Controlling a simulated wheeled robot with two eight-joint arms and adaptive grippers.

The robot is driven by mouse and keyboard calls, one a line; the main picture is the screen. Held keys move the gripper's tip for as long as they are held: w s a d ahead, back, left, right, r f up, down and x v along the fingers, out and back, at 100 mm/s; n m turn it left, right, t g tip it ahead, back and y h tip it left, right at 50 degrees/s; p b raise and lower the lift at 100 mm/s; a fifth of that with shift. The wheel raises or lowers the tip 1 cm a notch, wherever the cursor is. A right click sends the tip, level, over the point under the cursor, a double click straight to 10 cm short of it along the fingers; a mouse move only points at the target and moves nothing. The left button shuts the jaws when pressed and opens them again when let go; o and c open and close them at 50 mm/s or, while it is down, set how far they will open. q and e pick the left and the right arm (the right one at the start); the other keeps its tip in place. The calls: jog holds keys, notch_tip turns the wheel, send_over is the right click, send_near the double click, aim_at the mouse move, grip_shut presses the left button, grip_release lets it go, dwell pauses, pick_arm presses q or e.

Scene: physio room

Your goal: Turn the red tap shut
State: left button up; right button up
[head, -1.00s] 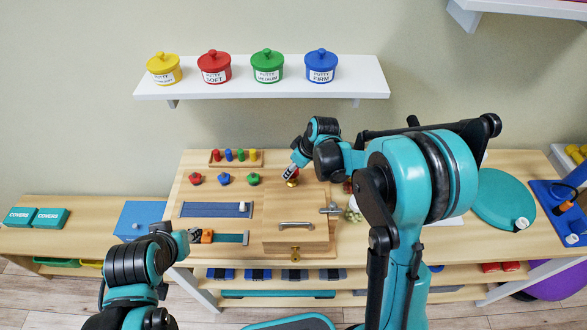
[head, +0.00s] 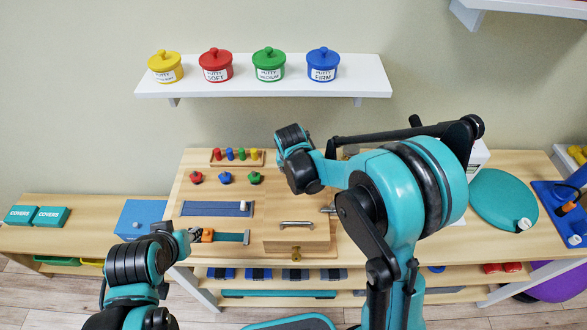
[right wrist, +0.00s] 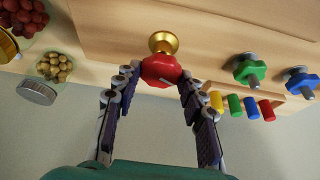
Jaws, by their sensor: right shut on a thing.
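The red tap (right wrist: 160,70) has a rounded red handle on a brass base (right wrist: 163,42), fixed to the wooden board (head: 265,205). It shows in the right wrist view; in the head view my right arm hides it. My right gripper (right wrist: 157,82) is shut on the red handle, with one finger on each side.
Red, blue and green knobs (head: 226,178) stand on the board, below a rack of coloured pegs (head: 237,155). In the right wrist view, jars of round items (right wrist: 54,67) lie to the left. A white shelf (head: 270,90) with putty pots is on the wall above.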

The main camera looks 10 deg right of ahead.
jog(key=m, duration=0.2)
jog(key=m+h, duration=0.1)
jog(key=m, duration=0.1)
jog(key=shift+a+m+g+h, duration=0.15)
jog(key=shift+m+g+h, duration=0.15)
jog(key=shift+g, duration=0.1)
jog(key=m+g+h, duration=0.1)
jog(key=m, duration=0.3)
jog(key=shift+w+a+m, duration=0.1)
jog(key=shift+w+m, duration=0.05)
jog(key=shift+m, duration=0.15)
jog(key=m+g, duration=0.1)
jog(key=m, duration=0.1)
jog(key=m+g, duration=0.1)
jog(key=m, duration=0.1)
jog(key=shift+w+h, duration=0.1)
jog(key=shift+h, duration=0.2)
jog(key=shift+w+m+g, duration=0.1)
jog(key=shift+m+g, duration=0.5)
jog(key=shift+m, duration=1.3)
jog(key=shift+p, duration=0.3)
jog(key=o, duration=1.2)
jog(key=shift+c, duration=0.2)
